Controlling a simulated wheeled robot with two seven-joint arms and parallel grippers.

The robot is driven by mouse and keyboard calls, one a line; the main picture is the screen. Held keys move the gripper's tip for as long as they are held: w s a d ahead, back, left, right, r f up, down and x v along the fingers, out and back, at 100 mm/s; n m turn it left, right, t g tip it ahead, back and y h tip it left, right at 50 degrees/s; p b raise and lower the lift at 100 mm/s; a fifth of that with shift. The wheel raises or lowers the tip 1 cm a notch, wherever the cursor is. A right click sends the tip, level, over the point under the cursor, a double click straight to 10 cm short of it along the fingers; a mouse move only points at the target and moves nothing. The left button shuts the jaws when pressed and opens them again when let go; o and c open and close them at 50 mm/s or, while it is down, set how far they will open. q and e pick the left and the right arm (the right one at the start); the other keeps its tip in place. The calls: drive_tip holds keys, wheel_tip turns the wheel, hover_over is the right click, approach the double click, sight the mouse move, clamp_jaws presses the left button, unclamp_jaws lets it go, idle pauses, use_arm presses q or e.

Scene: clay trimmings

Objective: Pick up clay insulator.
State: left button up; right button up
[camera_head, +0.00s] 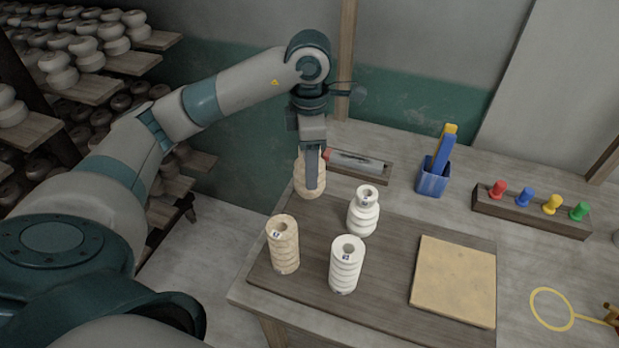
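My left gripper (312,185) points down over a beige ribbed clay insulator (300,180) at the back left of the dark wooden board (393,220). One finger lies in front of the insulator and hides its middle; the other finger is hidden, so I cannot tell whether they grip it. A second beige insulator (285,248) stands upright at the board's front left. A white ribbed insulator (345,268) stands upright near the front middle. Another white insulator (363,214), with a narrower neck, stands behind it. My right gripper is not in view.
A tan square slab (453,282) lies on the board's right. Behind are a narrow tray (375,172), a blue holder (432,181) with tools, and a rack (530,213) of coloured pegs. A yellow loop (552,310) lies right. Shelves of pottery (85,88) stand left.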

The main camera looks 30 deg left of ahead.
use_arm(q)
drive_tip(key=shift+r, duration=0.8)
drive_tip(key=shift+r, duration=0.15)
